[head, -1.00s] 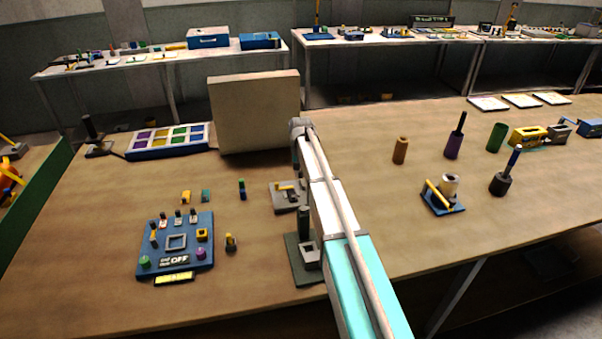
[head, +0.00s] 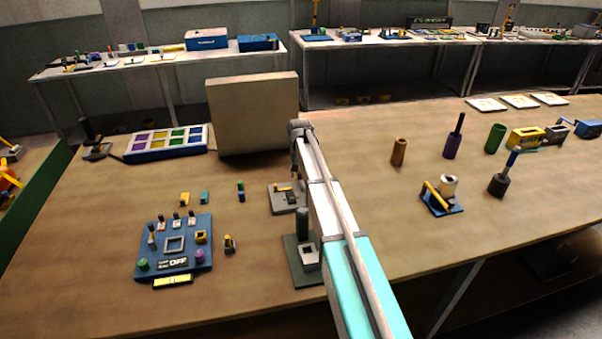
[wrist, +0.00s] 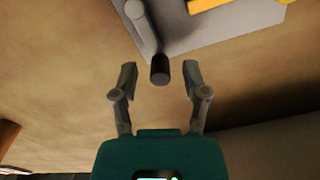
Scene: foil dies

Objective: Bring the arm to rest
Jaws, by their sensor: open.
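My gripper (wrist: 160,76) is open in the wrist view, its two fingers apart. A grey lever with a dark round knob (wrist: 161,69) shows between the fingertips, with a visible gap on each side. The lever reaches over a grey plate (wrist: 200,38) that bears a yellow part (wrist: 210,4). In the head view my arm reaches out over the table (head: 380,215) and bends down near a small grey fixture (head: 283,203). The gripper's fingers cannot be made out there.
A blue panel (head: 150,270) with knobs and an OFF label lies at the left front. A large beige box (head: 252,115) stands behind the arm. A green post fixture (head: 303,270) is close beside the arm. A blue-based fixture (head: 455,211) stands right, with free table between.

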